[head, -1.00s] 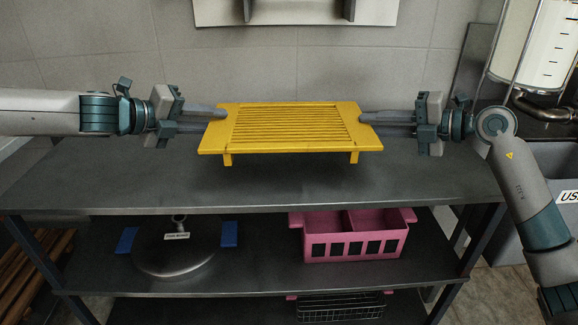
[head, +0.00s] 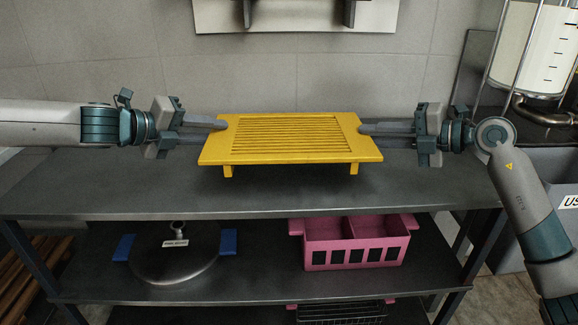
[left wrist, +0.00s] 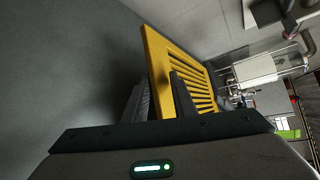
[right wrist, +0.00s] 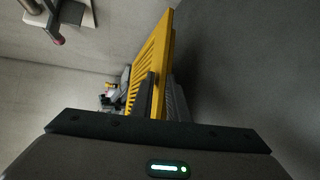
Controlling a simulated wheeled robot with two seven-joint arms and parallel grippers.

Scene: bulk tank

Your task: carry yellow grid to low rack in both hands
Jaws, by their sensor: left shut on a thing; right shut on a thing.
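The yellow grid (head: 290,157) is a slatted board with short legs, roughly level over the top shelf (head: 120,190) of a dark metal rack. My left gripper (head: 217,131) is shut on its left end. My right gripper (head: 366,131) is shut on its right end. The grid also shows between the fingers in the left wrist view (left wrist: 158,70) and the right wrist view (right wrist: 163,60). A soft shadow lies under it, and the legs look clear of the shelf, though the gap is hard to judge.
The top shelf is otherwise bare. Below stand a round metal lid (head: 175,262) with blue grips and a pink crate (head: 355,252). A wire basket (head: 340,313) is lower down. A tiled wall (head: 110,75) is behind; a clear tank (head: 545,50) stands at right.

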